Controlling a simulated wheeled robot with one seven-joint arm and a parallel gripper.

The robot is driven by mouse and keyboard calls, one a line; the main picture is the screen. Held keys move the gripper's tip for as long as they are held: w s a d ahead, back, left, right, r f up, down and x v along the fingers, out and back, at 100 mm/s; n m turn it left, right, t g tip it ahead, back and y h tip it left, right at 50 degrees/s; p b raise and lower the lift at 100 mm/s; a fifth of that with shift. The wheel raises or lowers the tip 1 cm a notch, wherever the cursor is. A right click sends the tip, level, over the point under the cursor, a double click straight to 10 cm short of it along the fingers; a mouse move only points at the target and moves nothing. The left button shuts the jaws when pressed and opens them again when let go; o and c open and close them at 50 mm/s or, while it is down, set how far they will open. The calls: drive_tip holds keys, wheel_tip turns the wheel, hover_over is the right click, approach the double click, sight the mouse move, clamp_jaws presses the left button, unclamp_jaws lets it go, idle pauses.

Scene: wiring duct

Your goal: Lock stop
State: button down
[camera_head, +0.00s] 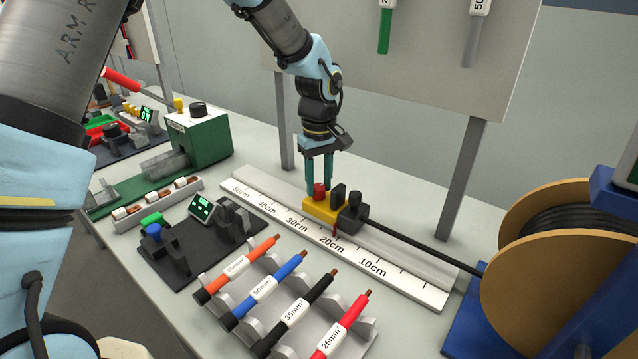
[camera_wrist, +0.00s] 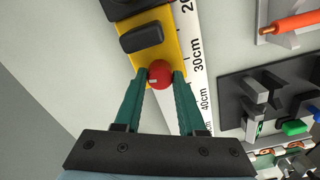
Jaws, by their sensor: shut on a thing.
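The stop is a yellow block (camera_head: 322,209) on the white measuring rail (camera_head: 397,279), near the 20cm to 30cm marks, with a red knob (camera_head: 319,190) and a black handle on top. My gripper (camera_head: 319,189) reaches down from above, its green fingers on either side of the red knob. In the wrist view the fingers (camera_wrist: 160,78) are shut on the round red knob (camera_wrist: 160,74), at the end of the yellow block (camera_wrist: 171,48). A black clamp (camera_head: 353,214) sits against the block's right side, with the black cable running from it.
A cable reel (camera_head: 545,290) stands at the right. Several coloured cable samples (camera_head: 262,289) lie in a grey rack in front of the rail. A black fixture (camera_head: 200,242) and a green machine (camera_head: 199,138) are to the left. Sign-board posts stand behind the rail.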

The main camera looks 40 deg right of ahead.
sight(319, 186)
drive_tip(key=m, duration=0.3)
drive_tip(key=shift+m, duration=0.4)
drive_tip(key=m, duration=0.3)
drive_tip(key=shift+m, duration=0.3)
drive_tip(key=m, duration=0.4)
drive_tip(key=shift+m, duration=1.9)
drive_tip(key=c, duration=0.5)
unclamp_jaws()
wheel_tip(319, 186, up, 11)
drive_tip(key=b, duration=0.2)
